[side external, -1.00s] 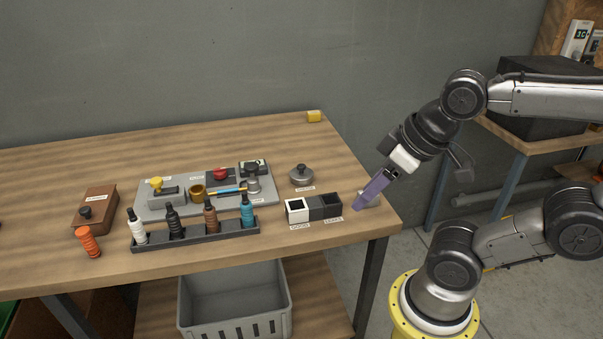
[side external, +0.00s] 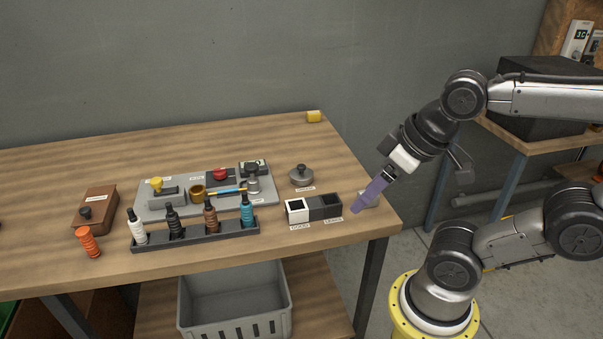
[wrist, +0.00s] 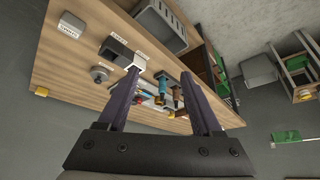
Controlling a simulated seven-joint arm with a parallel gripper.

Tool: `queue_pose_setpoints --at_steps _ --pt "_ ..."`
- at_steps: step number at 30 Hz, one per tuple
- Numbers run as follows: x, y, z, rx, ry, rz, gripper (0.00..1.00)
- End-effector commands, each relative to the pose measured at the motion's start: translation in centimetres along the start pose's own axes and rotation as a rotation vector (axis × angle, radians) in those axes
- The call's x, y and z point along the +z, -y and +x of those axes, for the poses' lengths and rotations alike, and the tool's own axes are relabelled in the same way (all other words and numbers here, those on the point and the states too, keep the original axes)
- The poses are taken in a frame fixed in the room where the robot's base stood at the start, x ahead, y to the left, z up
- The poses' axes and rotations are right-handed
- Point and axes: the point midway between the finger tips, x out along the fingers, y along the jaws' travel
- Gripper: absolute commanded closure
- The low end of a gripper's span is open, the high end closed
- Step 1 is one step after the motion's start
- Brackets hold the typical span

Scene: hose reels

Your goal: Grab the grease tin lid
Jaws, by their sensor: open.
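A round grey metal tin with a knobbed lid (side external: 301,174), which looks like the grease tin, stands at the right back of the bench, behind the black and white boxes. Its label is too small to read. It also shows in the wrist view, left of my fingers, as a grey round lid (wrist: 99,74) with a knob. My gripper (side external: 357,208) is at the bench's right end, to the right of and nearer the camera than the tin, tilted downward. In the wrist view its two purple fingers (wrist: 160,73) are apart with nothing held between them.
A white box (side external: 297,211) and a dark box (side external: 326,207) stand between tin and front edge. A grey labelled block (side external: 370,200) is beside my fingers. A bottle rack (side external: 196,236) and grey board (side external: 160,208) lie left. A yellow object (side external: 314,116) sits at the back edge.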

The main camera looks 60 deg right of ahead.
Motion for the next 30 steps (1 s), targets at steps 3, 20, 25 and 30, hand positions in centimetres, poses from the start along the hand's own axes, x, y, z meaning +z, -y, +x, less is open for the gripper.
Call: queue_pose_setpoints --at_steps 3,20,25,30 --pt "-0.2 0.0 -0.6 0.001 0.009 0.11 0.33" --pt "-17.7 -4.4 -2.8 0.139 0.129 0.987 0.33" --pt "-22.6 -8.5 0.8 0.222 0.19 1.221 0.33" --pt "-25.4 -13.5 5.9 0.301 0.254 1.39 0.33"
